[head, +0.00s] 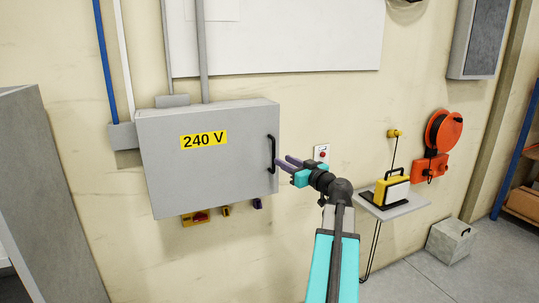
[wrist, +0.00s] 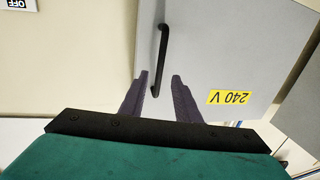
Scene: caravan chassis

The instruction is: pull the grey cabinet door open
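The grey cabinet (head: 208,170) hangs on the wall in the head view, its door shut, with a yellow 240 V label (head: 204,140). A black bar handle (head: 272,153) stands upright near the door's right edge. My gripper (head: 283,162) is just right of the handle, its purple fingers pointing at it. In the wrist view the cabinet door (wrist: 205,55) fills the upper middle, and the handle (wrist: 162,55) runs down toward the gap between my fingers (wrist: 160,80). The fingers are apart, with the handle's near end seen between their tips. I cannot tell whether they touch it.
Right of the cabinet are a wall switch (head: 321,153), a small shelf (head: 396,206) with a yellow lamp (head: 392,188), and an orange reel (head: 443,132). A grey cabinet side (head: 45,190) stands at the left. Small coloured parts (head: 197,217) sit below the cabinet.

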